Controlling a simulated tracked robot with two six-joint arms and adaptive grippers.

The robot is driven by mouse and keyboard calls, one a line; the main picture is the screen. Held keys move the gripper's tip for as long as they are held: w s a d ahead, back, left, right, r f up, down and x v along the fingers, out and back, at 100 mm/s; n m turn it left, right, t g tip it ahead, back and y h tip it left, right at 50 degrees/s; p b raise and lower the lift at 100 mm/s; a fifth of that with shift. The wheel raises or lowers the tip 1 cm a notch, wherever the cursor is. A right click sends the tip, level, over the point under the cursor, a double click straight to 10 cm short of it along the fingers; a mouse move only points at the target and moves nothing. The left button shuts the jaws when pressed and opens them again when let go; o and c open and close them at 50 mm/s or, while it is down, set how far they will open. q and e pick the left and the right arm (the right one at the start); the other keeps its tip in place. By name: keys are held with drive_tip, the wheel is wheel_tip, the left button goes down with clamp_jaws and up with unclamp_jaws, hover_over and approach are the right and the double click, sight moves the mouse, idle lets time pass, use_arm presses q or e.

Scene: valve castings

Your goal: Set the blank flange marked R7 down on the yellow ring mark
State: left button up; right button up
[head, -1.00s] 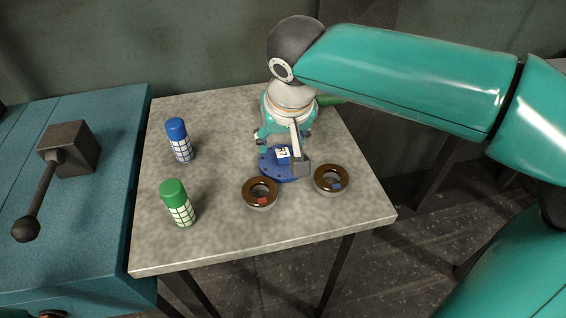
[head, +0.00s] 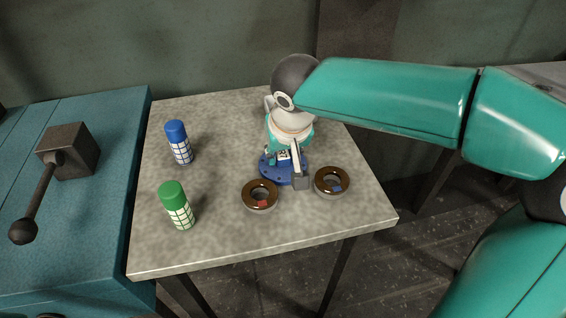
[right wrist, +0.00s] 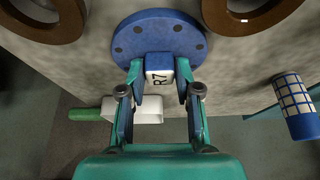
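The blank flange marked R7 is a blue round disc (head: 270,172) with bolt holes, lying at the middle right of the grey table. In the right wrist view its disc (right wrist: 183,40) is at the top, with a raised block below bearing a white R7 label (right wrist: 158,78). My right gripper (head: 284,158) reaches down over the flange. In the right wrist view its fingertips (right wrist: 160,77) are on both sides of the block, seemingly pressed against it. My left gripper is in neither view. No yellow ring mark shows; anything under the flange is hidden.
Two brown-topped rings (head: 260,194) (head: 332,181) lie close in front of the flange. A blue-capped bottle (head: 178,142) and a green-capped bottle (head: 176,205) stand on the left. A green-ended white object (right wrist: 88,114) lies behind. A teal bench (head: 90,215) with a lever stands left.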

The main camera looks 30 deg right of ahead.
clamp_jaws()
drive_tip(key=shift+w+r, duration=0.1)
drive_tip(key=shift+r, duration=0.15)
